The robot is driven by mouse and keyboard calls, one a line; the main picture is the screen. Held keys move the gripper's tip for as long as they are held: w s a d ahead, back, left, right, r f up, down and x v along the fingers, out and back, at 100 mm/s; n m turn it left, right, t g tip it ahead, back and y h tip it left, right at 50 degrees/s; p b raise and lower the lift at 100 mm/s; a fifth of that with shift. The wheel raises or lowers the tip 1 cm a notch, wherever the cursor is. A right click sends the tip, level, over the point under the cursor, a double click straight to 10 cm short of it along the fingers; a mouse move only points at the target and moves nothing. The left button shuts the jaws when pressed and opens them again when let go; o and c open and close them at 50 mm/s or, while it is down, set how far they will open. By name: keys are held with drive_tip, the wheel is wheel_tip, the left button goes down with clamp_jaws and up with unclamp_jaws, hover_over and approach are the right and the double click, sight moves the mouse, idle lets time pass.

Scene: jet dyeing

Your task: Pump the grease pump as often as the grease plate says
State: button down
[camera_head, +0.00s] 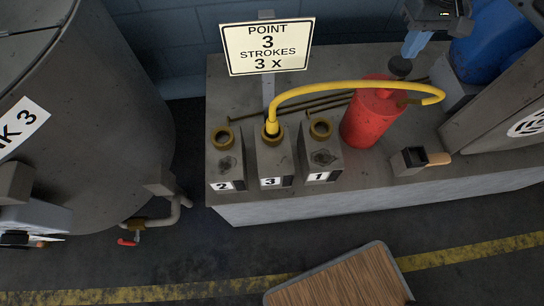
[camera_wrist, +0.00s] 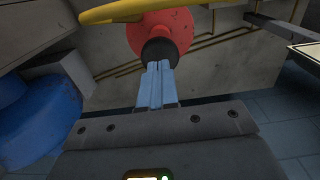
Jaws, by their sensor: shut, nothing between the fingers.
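The grease plate (camera_head: 268,47) reads "POINT 3 STROKES 3 X". The red grease pump (camera_head: 368,115) stands on the grey ledge and has a black knob (camera_head: 400,66) on top. A yellow hose (camera_head: 350,87) runs from the pump to the brass fitting of the block labelled 3 (camera_head: 272,160). My gripper (camera_head: 408,54) has blue fingers, shut and empty, with their tips at the black knob. In the wrist view the shut fingers (camera_wrist: 158,68) overlap the knob (camera_wrist: 160,50) in front of the red pump (camera_wrist: 168,30). I cannot tell whether they touch it.
Blocks labelled 2 (camera_head: 226,160) and 1 (camera_head: 320,160) flank block 3, with open brass fittings. A small dark box with a wooden handle (camera_head: 436,159) lies right of the pump. A blue drum (camera_head: 490,45) stands behind. A large tank (camera_head: 85,120) fills the left.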

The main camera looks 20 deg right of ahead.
sight(403, 61)
drive_tip(key=shift+f, duration=0.1)
drive_tip(key=shift+f+b, duration=1.15)
drive_tip(key=shift+f, duration=1.3)
drive_tip(key=shift+r, duration=0.1)
drive_tip(key=shift+r+p, duration=2.4)
drive_tip(key=shift+r, duration=0.05)
drive_tip(key=shift+f, duration=0.15)
